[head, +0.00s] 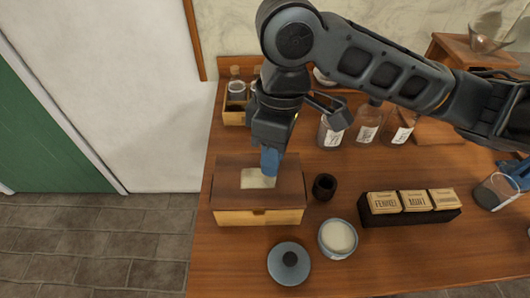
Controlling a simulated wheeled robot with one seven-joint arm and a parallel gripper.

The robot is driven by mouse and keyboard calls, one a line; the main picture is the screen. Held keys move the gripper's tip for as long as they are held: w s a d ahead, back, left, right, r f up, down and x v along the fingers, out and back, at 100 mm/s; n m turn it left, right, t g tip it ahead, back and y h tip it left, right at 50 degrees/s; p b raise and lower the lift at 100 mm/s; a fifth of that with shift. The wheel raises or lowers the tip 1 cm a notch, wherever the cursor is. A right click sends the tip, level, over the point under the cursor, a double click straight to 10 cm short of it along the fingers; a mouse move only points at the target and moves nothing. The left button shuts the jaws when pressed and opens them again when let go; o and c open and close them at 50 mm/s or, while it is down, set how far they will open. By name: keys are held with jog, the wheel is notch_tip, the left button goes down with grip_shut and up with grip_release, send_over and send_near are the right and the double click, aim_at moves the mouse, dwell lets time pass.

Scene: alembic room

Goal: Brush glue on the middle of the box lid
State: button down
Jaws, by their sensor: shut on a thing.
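The wooden box (259,216) stands at the table's left front, with a dark brown lid (290,182) closed on it. A pale rectangular patch (258,178) lies on the middle of the lid. My gripper (270,161), with blue fingers, points down just above the back right edge of this patch. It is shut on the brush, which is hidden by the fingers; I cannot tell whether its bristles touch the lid. An open round pot (338,238) of creamy white glue stands right of the box front. Its blue-grey cover (289,263) with a dark knob lies nearby.
A small dark cup (324,187) stands close to the box's right side. A black rack (410,206) with labelled packets is farther right. Bottles (367,128) and a wooden caddy (237,108) stand behind. The front right tabletop (430,252) is clear.

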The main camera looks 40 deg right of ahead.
jog(key=shift+w+a+p, duration=0.45)
jog(key=shift+w+a, duration=0.25)
jog(key=shift+a, duration=0.25)
jog(key=shift+w+a+p, duration=0.45)
jog(key=shift+w+a, duration=0.2)
jog(key=shift+a, duration=0.25)
jog(key=shift+w, duration=0.15)
jog(key=shift+w+d, duration=0.45)
jog(key=shift+w, duration=0.05)
notch_tip(320, 180, up, 2)
jog(key=shift+r+p, duration=0.15)
jog(key=shift+p, duration=0.95)
jog(key=shift+r+p, duration=0.3)
jog(key=shift+r, duration=1.55)
jog(key=shift+d+f, duration=0.1)
